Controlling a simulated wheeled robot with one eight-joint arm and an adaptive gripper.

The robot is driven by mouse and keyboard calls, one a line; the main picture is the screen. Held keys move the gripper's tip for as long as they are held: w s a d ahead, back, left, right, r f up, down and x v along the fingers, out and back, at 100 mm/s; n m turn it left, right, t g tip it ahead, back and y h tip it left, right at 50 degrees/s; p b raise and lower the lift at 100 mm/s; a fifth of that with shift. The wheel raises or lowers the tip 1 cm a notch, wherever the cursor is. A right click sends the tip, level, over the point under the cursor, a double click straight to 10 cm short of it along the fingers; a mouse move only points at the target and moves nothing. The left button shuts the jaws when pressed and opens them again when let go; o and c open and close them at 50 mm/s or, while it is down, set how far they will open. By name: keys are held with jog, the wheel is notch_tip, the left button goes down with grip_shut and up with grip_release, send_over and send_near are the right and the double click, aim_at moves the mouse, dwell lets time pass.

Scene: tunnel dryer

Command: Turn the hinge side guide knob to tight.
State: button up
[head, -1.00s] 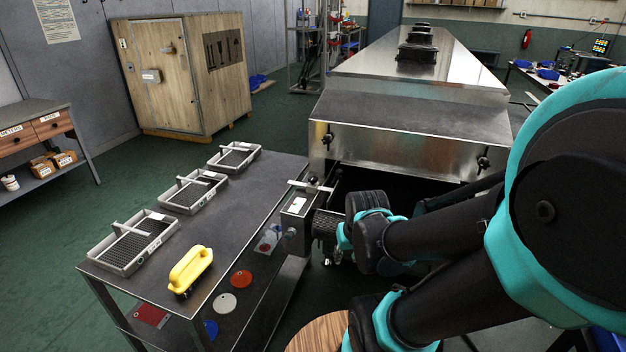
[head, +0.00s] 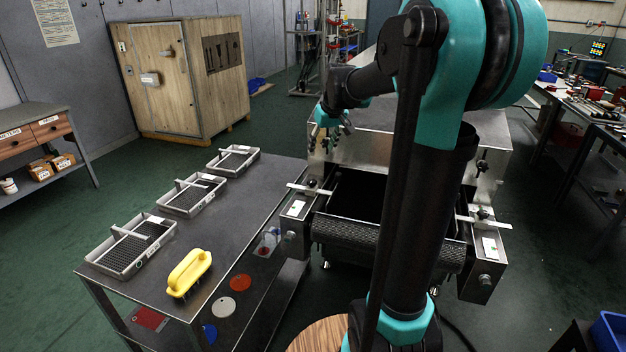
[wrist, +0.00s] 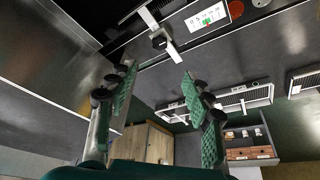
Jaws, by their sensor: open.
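A black knob (head: 312,183) sits on a flat metal guide bar at the left side of the dryer's infeed. A second knob (head: 483,214) sits on a similar bar at the right side. I cannot tell which is on the hinge side. My gripper (head: 333,122) is above and behind the left knob, in front of the metal hood. In the wrist view my gripper (wrist: 158,71) is open with nothing between its green-padded fingers. A black knob (wrist: 158,40) on a metal bar lies beyond the fingertips, apart from them. Its tight or loose setting is not readable.
A steel table (head: 235,235) at left carries several mesh trays and a yellow-handled tool (head: 188,273). The dark infeed roller (head: 345,235) lies between the guides. The dryer hood (head: 390,150) stands behind, partly hidden by my arm. A wooden cabinet (head: 185,75) stands back left.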

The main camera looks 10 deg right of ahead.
aim_at(312, 181)
jog(key=x, duration=1.7)
jog(key=shift+w+a, duration=0.15)
jog(key=shift+w, duration=0.1)
jog(key=c, duration=1.2)
jog(key=shift+o, duration=0.2)
